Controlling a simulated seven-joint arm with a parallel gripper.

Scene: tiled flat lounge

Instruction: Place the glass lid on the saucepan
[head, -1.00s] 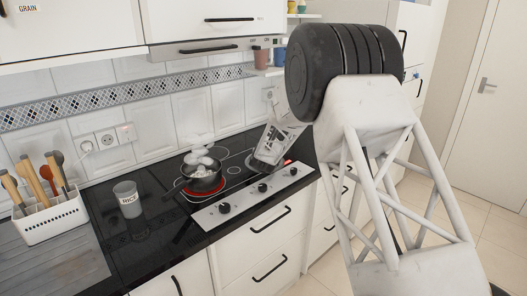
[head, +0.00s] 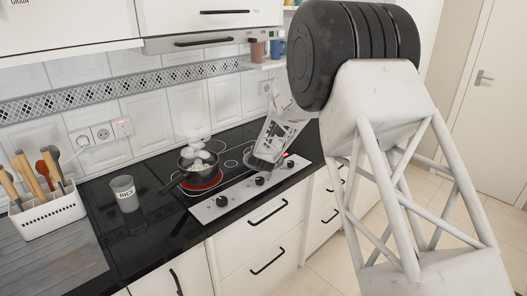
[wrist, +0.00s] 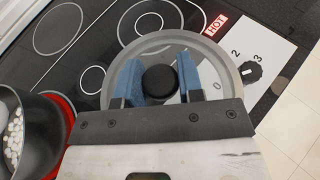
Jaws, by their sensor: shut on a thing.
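The round glass lid (wrist: 222,62) has a grey rim and a black knob (wrist: 159,81). My gripper (wrist: 160,88) has its blue finger pads on either side of the knob, shut on it. In the head view my gripper (head: 268,150) is over the right front of the hob, and the lid under it (head: 258,163) is mostly hidden. I cannot tell whether the lid touches the hob. The dark saucepan (head: 187,163), with pale round contents, stands open left of my gripper, on a glowing red ring. The wrist view shows part of the saucepan (wrist: 38,135) at the left.
The black hob (head: 233,150) has other rings, a front control panel (head: 225,202) with knobs and a HOT sign (wrist: 215,24). A rice cup (head: 125,193) and a white utensil holder (head: 50,212) stand to the left. Tiled wall behind; counter edge in front.

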